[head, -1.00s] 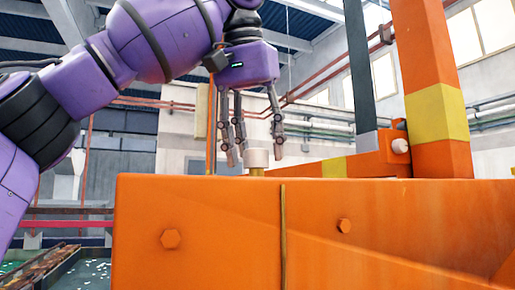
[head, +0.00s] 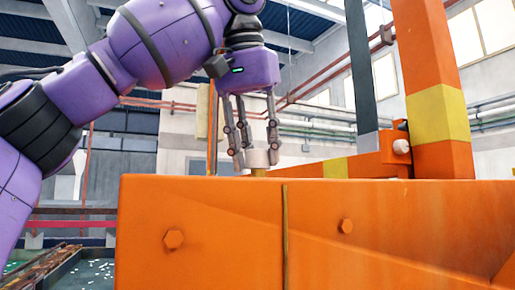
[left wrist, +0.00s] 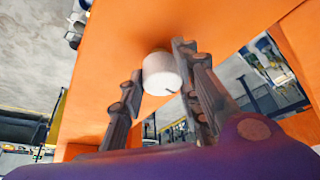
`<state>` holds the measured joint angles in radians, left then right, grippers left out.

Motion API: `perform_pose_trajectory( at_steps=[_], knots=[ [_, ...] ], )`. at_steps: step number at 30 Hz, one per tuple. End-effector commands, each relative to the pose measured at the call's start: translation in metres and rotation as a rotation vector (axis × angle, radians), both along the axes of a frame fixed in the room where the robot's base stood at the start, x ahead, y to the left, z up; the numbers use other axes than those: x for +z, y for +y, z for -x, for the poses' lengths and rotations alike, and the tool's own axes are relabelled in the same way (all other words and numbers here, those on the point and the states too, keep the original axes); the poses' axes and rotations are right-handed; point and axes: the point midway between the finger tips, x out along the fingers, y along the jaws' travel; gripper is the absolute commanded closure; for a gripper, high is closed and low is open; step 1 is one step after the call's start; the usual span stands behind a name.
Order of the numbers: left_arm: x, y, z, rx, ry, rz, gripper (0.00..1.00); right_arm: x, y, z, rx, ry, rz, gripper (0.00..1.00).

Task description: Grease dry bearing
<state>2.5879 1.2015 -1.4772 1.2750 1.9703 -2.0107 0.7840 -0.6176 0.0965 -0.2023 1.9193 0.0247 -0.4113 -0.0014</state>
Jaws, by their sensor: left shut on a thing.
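A short white cylindrical cap (head: 257,158) sits upright on a small brass-coloured stem (head: 258,173) at the top edge of the orange frame (head: 220,225). My left gripper (head: 256,163) comes down over the cap from above, with its fingers on either side, and is shut on it. In the left wrist view the same white cap (left wrist: 161,74) shows between the dark fingers (left wrist: 157,62), with a small dark mark on its face. The exact finger contact is hard to see. My right gripper is in neither view. No bearing can be made out.
An orange post with a yellow band (head: 437,115) and a dark grey bar (head: 362,75) rise at the right. Bolt heads (head: 173,240) stick out of the frame's front. A tray with pale bits (head: 85,275) lies low at the left.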

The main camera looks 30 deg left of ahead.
Motion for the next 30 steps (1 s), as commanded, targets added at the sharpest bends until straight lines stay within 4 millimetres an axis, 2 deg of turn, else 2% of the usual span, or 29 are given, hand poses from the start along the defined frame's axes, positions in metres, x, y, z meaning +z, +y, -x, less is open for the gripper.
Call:
perform_pose_trajectory(
  at_steps=[19, 30],
  knots=[
    [-0.0005, -0.0014, -0.0003, -0.068, 0.000, 0.002, 0.95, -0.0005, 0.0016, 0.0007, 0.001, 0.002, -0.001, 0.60],
    [-0.0008, 0.0008, 0.0003, -0.335, -0.001, 0.005, 0.95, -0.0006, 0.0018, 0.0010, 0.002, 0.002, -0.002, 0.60]
  ],
)
